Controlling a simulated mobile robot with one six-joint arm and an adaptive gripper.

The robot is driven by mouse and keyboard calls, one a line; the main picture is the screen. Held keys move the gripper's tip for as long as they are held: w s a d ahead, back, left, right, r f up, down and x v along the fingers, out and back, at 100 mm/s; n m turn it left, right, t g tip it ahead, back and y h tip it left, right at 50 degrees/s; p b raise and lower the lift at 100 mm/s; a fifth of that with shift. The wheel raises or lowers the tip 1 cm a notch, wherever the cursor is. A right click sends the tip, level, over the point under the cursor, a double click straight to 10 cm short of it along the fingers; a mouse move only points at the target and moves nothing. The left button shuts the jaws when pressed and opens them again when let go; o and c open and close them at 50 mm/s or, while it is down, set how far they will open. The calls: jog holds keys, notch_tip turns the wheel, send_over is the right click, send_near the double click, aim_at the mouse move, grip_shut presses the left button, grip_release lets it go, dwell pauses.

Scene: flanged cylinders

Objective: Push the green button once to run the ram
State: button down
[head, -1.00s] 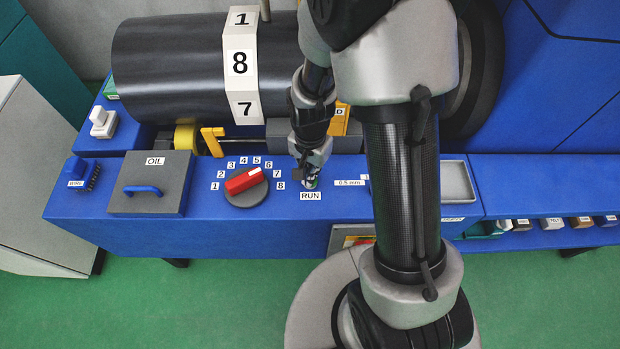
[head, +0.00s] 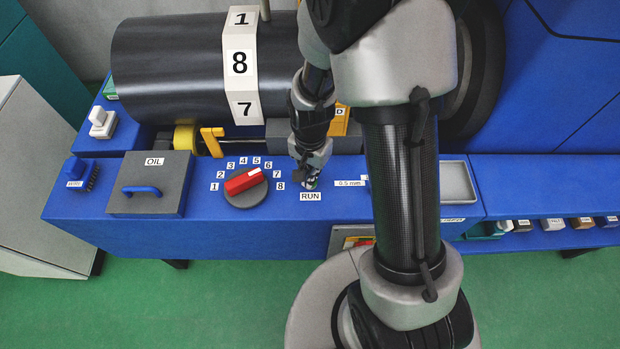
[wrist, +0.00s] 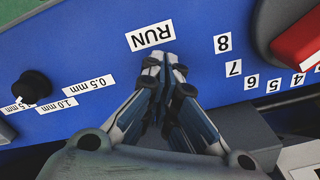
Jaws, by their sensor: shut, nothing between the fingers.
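The RUN label (head: 311,196) is on the blue bench top, and it also shows upside down in the wrist view (wrist: 151,35). My gripper (head: 311,184) is shut and empty, with its fingertips right behind this label. In the wrist view my closed fingertips (wrist: 164,64) point down at the panel beside the label. The green button is hidden, apparently under my fingertips. I cannot tell whether they touch it or whether it is pressed. The ram cannot be made out.
A red selector knob (head: 244,181) with numbers around it sits left of my gripper. A black dial (wrist: 33,86) with millimetre labels is on the other side. The dark drum (head: 170,70) with a numbered white band lies behind. An OIL lid (head: 150,199) is farther left.

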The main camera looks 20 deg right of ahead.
jog(key=shift+f, duration=0.25)
jog(key=shift+r+p, duration=2.1)
jog(key=shift+r, duration=0.75)
